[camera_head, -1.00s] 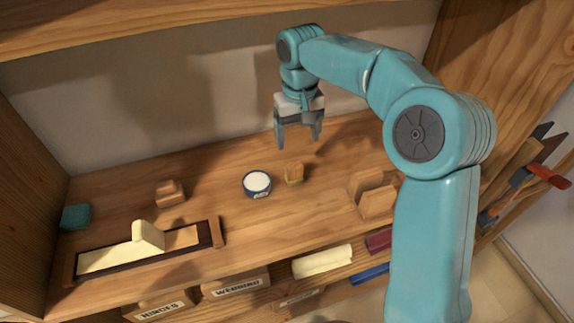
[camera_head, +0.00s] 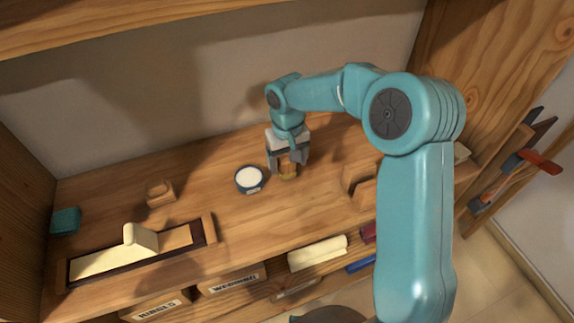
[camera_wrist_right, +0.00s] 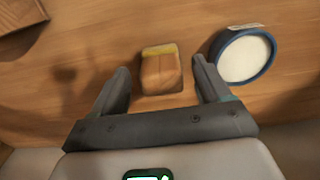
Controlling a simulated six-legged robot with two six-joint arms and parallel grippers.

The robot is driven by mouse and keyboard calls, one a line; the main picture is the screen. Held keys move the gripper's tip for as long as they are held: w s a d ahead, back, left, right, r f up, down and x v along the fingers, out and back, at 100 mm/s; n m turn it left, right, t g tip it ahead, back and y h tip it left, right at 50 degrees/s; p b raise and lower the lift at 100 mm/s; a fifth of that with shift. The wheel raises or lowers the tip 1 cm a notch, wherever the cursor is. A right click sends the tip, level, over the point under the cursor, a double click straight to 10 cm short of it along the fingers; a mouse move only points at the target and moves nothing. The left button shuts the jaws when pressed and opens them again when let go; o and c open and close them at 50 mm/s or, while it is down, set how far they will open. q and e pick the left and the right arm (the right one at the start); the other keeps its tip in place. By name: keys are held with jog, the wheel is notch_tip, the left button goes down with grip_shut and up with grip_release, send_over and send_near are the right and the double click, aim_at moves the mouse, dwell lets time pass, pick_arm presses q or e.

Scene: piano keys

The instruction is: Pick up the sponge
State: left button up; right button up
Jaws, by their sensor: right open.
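A small brown block with a yellow edge (camera_head: 289,172) stands on the wooden shelf, just right of a white-filled blue dish; it may be the sponge. In the right wrist view the block (camera_wrist_right: 161,74) lies between the two fingertips, with gaps on both sides. My right gripper (camera_head: 288,166) is open and low over the block, pointing down, and partly hides it in the head view. It also shows in the right wrist view (camera_wrist_right: 160,65). A teal block (camera_head: 65,221) lies at the shelf's far left. My left gripper is not in view.
The blue dish (camera_head: 249,179) stands close beside the right gripper; in the wrist view the dish (camera_wrist_right: 243,56) is near the right finger. Wooden blocks (camera_head: 160,193) and a slotted wooden holder (camera_head: 358,180) stand apart. A long tray (camera_head: 209,229) lies front left.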

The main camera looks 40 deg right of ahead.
aim_at(286, 158)
jog(key=shift+w+f, duration=0.1)
jog(key=shift+f, duration=0.15)
jog(key=shift+r, duration=0.1)
jog(key=c, duration=1)
jog(key=shift+c, duration=0.2)
notch_tip(286, 158, up, 10)
jog(key=shift+o, duration=0.4)
